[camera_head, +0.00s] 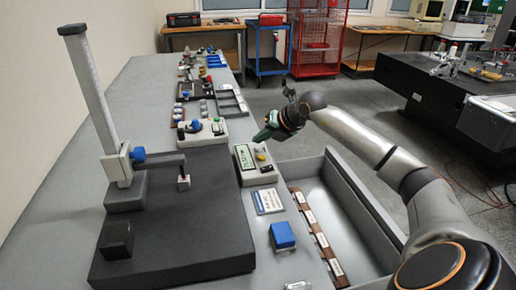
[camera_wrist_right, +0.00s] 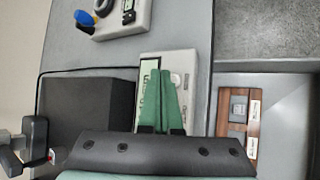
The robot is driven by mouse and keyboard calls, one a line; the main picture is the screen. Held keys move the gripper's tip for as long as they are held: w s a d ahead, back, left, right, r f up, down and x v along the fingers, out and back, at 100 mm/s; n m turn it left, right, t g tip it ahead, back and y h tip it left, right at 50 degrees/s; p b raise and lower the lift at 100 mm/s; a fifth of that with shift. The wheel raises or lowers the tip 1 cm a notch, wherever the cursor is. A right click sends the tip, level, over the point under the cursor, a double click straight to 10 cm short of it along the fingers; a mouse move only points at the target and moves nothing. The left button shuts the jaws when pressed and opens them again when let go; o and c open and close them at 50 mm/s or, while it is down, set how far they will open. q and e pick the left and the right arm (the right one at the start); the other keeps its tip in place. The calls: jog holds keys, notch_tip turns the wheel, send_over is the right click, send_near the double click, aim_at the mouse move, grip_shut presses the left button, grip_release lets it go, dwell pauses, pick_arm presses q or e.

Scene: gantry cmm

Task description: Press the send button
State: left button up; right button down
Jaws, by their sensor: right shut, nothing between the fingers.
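A pale box with a lit green display (camera_head: 244,157) sits on the bench, right of the black slab. Its top carries a yellow button (camera_head: 261,156) and a paler one beside it; I cannot read which is send. The box (camera_wrist_right: 181,58) also shows in the right wrist view, partly hidden behind the fingers. My right gripper (camera_head: 262,137) is shut and empty, with green fingers above the far end of the box. In the wrist view the fingertips (camera_wrist_right: 161,72) overlap the display and lie beside a round button. Contact cannot be told. My left gripper is out of view.
A black slab (camera_head: 180,235) with a tall height gauge (camera_head: 88,100) stands at left. A blue block (camera_head: 282,235) and a card (camera_head: 268,201) lie nearer. An open drawer (camera_head: 345,225) is at the bench's right edge. Another device (camera_head: 205,130) stands beyond the box.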

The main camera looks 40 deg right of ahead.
jog(key=shift+f, duration=0.1)
dwell(0.4)
jog(key=shift+f, duration=0.35)
jog(key=shift+f+b, duration=0.55)
dwell(0.5)
jog(key=shift+r, duration=0.1)
jog(key=shift+r+p, duration=0.8)
jog(key=shift+r, duration=0.1)
